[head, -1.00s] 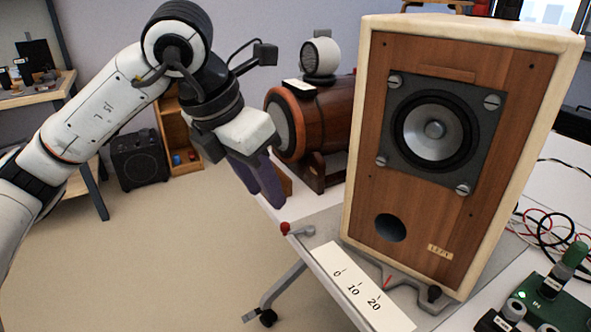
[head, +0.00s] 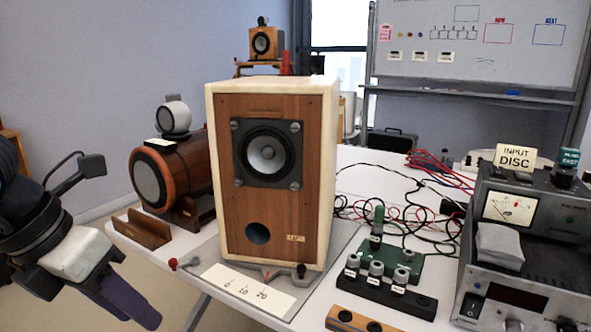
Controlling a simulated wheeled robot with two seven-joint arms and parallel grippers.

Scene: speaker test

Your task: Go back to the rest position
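My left gripper (head: 135,305) is at the lower left of the head view, with purple fingers pointing down and to the right. It is apart from the speaker and in front of the table's left edge. The fingers overlap from this angle, so I cannot tell whether they are open or shut. I see nothing held in them. My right gripper is not in view. A wooden speaker (head: 285,215) with a cream cabinet stands upright on a grey plate (head: 345,245) on the table, to the right of my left gripper.
A brown barrel-shaped speaker (head: 180,175) and a wooden holder (head: 142,229) stand left of the upright speaker. To the right are a green connector board (head: 395,262), loose cables, and an amplifier (head: 545,265) with a meter. A whiteboard (head: 480,40) is behind. Floor is clear at left.

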